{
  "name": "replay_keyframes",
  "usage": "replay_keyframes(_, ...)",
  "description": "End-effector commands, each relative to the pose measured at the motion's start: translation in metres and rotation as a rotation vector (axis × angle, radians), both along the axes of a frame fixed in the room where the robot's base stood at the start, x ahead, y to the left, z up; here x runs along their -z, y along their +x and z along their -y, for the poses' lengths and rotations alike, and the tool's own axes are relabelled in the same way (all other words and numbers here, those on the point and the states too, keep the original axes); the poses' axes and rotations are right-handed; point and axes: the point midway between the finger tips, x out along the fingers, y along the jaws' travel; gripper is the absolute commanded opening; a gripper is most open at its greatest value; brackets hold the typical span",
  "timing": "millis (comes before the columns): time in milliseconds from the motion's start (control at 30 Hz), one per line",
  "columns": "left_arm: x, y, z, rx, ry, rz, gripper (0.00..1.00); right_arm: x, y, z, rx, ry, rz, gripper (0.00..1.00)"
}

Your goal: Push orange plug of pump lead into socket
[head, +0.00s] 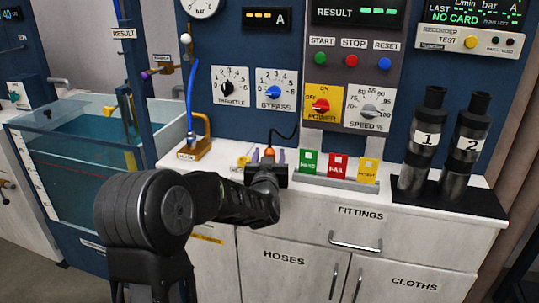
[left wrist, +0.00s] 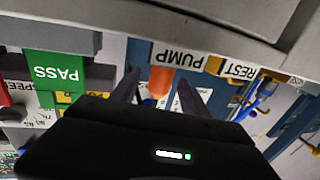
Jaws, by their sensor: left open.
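The orange plug (head: 269,152) of the pump lead stands at the counter's back edge. A black lead (head: 292,134) curves up from it toward the power panel. In the left wrist view the plug (left wrist: 160,80) shows beside a PUMP label (left wrist: 178,56), between the two dark fingers. My left gripper (head: 268,157) is open, with one finger on each side of the plug. I cannot tell whether either finger touches it. The socket opening is hidden, so I cannot tell whether the plug sits in it. My right gripper is not in view.
Green, red and yellow card holders (head: 338,168) stand just right of the gripper. Black cylinders 1 (head: 425,140) and 2 (head: 468,148) stand farther right on a dark mat. A REST label (left wrist: 239,69) shows near the plug. A water tank (head: 75,190) is at left.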

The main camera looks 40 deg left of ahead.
Motion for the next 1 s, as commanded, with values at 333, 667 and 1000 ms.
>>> replay_keyframes(333, 0.000, -0.046, 0.029, 0.001, -0.001, 0.001, 0.53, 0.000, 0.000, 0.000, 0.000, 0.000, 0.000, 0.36)
replay_keyframes(667, 0.000, -0.059, 0.037, 0.001, 0.000, 0.000, 0.53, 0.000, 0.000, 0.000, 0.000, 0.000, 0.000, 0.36)
replay_keyframes(1000, 0.000, -0.059, 0.037, 0.000, 0.000, 0.000, 0.53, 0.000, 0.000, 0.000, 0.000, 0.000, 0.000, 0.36)
